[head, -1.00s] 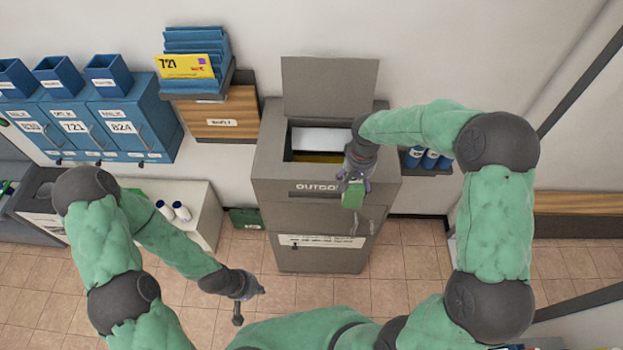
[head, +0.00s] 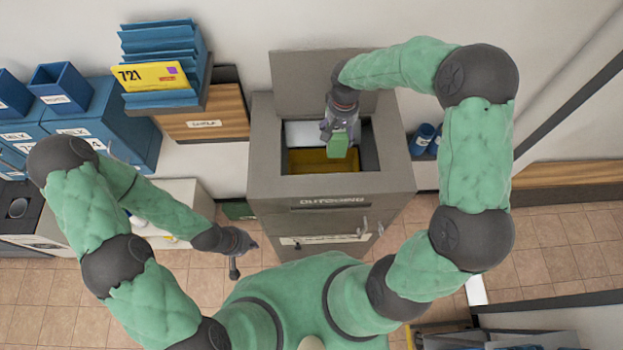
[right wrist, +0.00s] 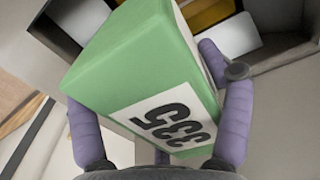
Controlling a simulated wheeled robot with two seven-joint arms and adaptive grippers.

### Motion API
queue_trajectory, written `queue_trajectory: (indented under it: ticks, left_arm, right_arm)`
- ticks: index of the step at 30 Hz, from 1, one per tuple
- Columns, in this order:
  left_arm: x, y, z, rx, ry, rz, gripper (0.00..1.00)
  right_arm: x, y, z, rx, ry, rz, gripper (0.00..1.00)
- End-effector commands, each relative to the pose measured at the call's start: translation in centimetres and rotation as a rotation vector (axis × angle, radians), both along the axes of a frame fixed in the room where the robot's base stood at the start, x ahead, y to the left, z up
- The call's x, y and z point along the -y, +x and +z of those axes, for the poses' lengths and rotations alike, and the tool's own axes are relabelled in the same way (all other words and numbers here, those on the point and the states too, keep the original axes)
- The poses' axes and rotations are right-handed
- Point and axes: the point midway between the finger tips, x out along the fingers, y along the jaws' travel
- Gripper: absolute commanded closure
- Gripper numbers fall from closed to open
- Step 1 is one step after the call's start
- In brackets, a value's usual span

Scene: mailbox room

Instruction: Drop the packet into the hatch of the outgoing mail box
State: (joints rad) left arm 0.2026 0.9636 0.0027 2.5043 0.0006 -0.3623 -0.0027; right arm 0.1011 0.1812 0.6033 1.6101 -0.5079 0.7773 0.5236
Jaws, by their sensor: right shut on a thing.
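The green packet (head: 338,145) is held in my right gripper (head: 340,132), above the open hatch of the outgoing mail box (head: 330,190). In the right wrist view the packet (right wrist: 135,60) shows a white label reading 335, with purple fingers (right wrist: 160,110) on both sides of it. The hatch opening (head: 300,162) is dark-rimmed, with something white and something yellow inside. The raised lid (head: 295,75) stands behind it, partly hidden by my right arm. My left gripper (head: 238,262) hangs low, left of the box, apart from everything; its finger gap is not clear.
A shelf with blue folders and a yellow 721 envelope (head: 152,76) is on the wall at the left. Blue mailboxes (head: 85,120) stand at far left. Blue cylinders (head: 425,135) sit right of the box. Tiled floor (head: 560,245) is open at the right.

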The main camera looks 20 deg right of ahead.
Motion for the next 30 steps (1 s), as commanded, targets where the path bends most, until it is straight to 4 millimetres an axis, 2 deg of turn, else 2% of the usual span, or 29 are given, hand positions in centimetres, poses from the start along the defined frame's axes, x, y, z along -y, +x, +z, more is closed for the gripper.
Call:
queue_trajectory:
  ticks: [13, 24, 25, 27, 30]
  left_arm:
    - [0.0, 0.1, -2.9, 0.001, 0.0, 0.0, 1.0]
    - [0.0, 0.1, -3.1, 0.001, 0.0, 0.0, 1.0]
    - [0.0, 0.1, -3.1, 0.001, 0.0, 0.0, 1.0]
    - [0.0, 0.1, -3.1, 0.001, 0.0, 0.0, 1.0]
    - [0.0, 0.1, -3.1, 0.001, 0.0, 0.0, 1.0]
  right_arm:
    - [0.0, 0.0, -4.7, 0.001, 0.0, -0.001, 0.64]
    - [0.0, 0.0, -5.3, 0.001, 0.0, 0.0, 0.65]
    - [0.0, 0.0, -5.3, 0.001, 0.0, 0.0, 0.19]
    - [0.0, 0.0, -5.2, 0.001, 0.0, 0.0, 0.0]
    - [0.0, 0.0, -5.3, 0.001, 0.0, 0.0, 0.0]
